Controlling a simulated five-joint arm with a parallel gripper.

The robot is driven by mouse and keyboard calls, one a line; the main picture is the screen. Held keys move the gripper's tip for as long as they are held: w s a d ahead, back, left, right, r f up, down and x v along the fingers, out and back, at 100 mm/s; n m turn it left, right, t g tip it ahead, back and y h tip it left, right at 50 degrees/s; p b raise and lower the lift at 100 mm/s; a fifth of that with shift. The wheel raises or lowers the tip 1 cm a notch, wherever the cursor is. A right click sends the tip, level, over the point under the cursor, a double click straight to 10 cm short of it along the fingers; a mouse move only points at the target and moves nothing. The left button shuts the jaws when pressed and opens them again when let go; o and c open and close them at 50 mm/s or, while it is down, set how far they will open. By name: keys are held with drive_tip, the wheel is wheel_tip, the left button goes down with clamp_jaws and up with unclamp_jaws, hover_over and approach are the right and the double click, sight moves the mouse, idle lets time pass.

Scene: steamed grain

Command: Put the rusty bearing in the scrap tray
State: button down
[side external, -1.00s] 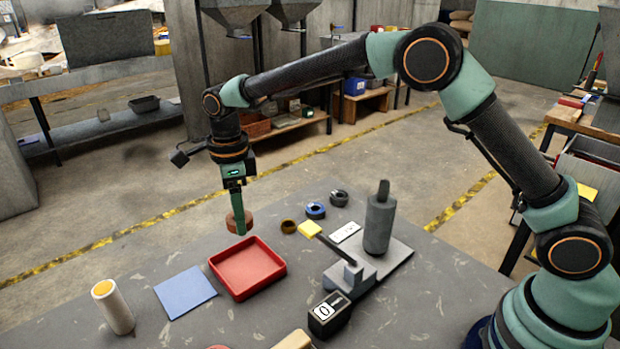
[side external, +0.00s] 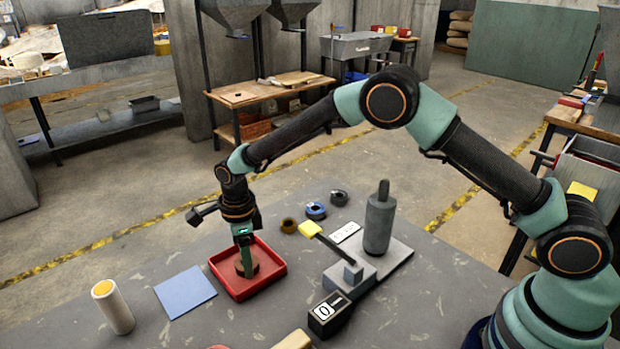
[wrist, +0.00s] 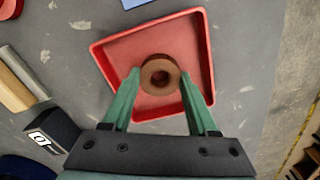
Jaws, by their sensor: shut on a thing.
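The rusty bearing (wrist: 160,75), a thick reddish-brown ring, is between the green fingers of my gripper (wrist: 159,84) in the wrist view. My gripper is shut on it. In the side view my gripper (side external: 246,262) points down with the bearing (side external: 252,270) low inside the walls of the red scrap tray (side external: 277,273). The tray's rim and floor also show around the bearing in the wrist view (wrist: 112,62). I cannot tell whether the bearing touches the tray floor.
A blue mat (side external: 185,292) and a pale cylinder (side external: 113,307) are left of the tray. Behind it stand a golden-brown ring (side external: 289,226), a blue ring (side external: 315,210) and a dark ring (side external: 339,197). A grey fixture with a post (side external: 379,225) and a counter box (side external: 329,314) are to the right.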

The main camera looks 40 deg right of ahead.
drive_tip(key=shift+f, duration=0.15)
drive_tip(key=shift+c, duration=0.9)
unclamp_jaws()
